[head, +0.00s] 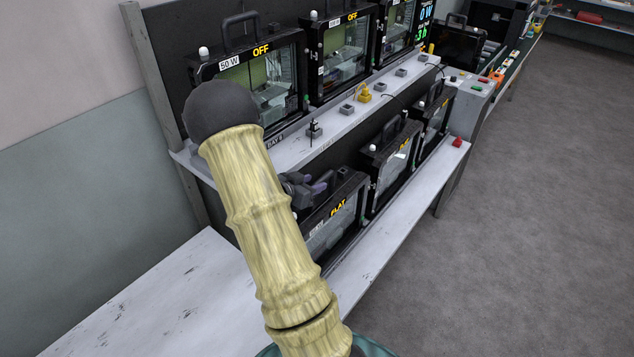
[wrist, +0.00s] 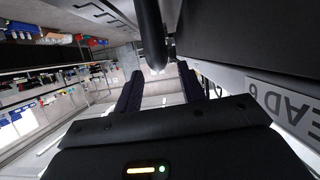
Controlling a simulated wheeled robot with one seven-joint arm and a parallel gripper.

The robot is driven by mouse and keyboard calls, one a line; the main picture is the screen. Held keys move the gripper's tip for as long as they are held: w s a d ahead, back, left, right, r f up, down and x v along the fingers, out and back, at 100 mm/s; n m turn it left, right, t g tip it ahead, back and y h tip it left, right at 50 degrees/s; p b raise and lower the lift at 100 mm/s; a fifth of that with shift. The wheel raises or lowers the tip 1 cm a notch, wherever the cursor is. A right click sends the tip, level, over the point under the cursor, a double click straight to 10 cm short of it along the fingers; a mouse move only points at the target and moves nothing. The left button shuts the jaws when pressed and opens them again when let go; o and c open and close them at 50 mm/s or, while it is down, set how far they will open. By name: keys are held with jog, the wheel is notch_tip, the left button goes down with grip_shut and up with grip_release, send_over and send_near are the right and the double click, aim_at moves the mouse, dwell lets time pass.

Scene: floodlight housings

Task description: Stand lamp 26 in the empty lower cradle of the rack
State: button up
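My gripper (head: 308,184) is at the handle of the lower left lamp (head: 333,232), which shows a yellow "FLAT" mark and stands in the rack's lower row. In the wrist view, my gripper's two dark fingers (wrist: 158,85) are apart. A thick black bar, apparently the lamp handle (wrist: 151,35), ends between the fingertips with gaps showing beside it. The number 26 is not readable on any lamp. No empty lower cradle is clearly visible; my arm hides part of the row's left side.
The upper row holds several lamps marked "OFF", including a 50 W lamp (head: 250,80). A middle lower lamp (head: 392,175) and right lower lamp (head: 435,115) stand behind the grey ledge (head: 405,235). Another black housing (head: 458,48) sits at the back. The bench at left (head: 150,300) and floor (head: 540,200) are clear.

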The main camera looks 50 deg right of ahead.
jog(key=v, duration=0.8)
jog(key=shift+a+r, duration=0.15)
jog(key=shift+a, duration=0.25)
jog(key=shift+s, duration=0.15)
